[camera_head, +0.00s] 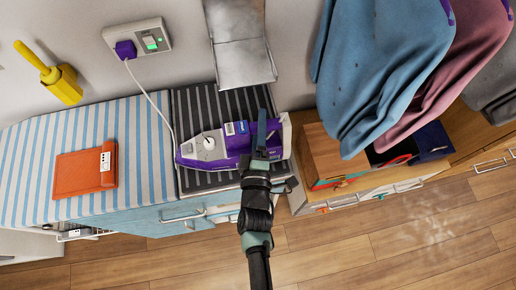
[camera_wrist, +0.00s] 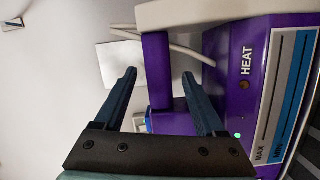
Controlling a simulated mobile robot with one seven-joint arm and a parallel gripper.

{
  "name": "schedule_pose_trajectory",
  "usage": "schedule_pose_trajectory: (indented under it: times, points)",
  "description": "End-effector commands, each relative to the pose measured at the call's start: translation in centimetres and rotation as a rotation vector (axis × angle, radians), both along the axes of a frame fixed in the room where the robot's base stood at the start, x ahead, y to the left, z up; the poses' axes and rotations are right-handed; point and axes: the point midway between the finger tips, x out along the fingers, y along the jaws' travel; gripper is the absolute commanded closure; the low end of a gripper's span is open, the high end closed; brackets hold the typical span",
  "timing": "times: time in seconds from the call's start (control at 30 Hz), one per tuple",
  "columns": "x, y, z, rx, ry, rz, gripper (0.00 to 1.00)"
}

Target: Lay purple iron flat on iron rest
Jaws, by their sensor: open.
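The purple iron (camera_head: 237,140) lies lengthwise over the dark striped pad (camera_head: 190,103), which looks like the iron rest. Its narrow end points left and its pale end is at the right. My gripper (camera_head: 262,127) is over the iron's right part, hiding some of it. In the wrist view the iron (camera_wrist: 232,95) fills the right side, with "HEAT" and a MAX/MIN strip showing. My gripper (camera_wrist: 160,75) is open, with a purple upright part of the iron appearing between its fingers. Whether the fingers touch it, and whether the base rests fully flat, I cannot tell.
A grey metal piece (camera_head: 240,55) stands behind the pad. A pale cord runs to a purple plug (camera_head: 125,49) at the wall socket. An orange item (camera_head: 85,172) lies on the striped cover at left. Hanging clothes (camera_head: 385,70) and a wooden drawer unit (camera_head: 330,160) are at right.

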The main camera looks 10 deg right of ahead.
Motion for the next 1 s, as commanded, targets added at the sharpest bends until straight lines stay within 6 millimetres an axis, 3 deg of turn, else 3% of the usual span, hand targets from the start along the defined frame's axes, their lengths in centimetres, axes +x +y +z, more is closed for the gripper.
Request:
schedule_pose_trajectory:
  times: [0.2,0.4,0.6,1.0]
  points:
    - [-4.5,1.1,-0.1,0.002,0.0,-0.003,0.27]
    - [-7.4,1.9,0.0,0.0,-0.004,-0.003,0.27]
    - [-8.7,2.1,0.2,0.001,-0.007,-0.003,0.27]
    - [-8.9,2.2,0.3,0.0,-0.007,-0.003,0.27]
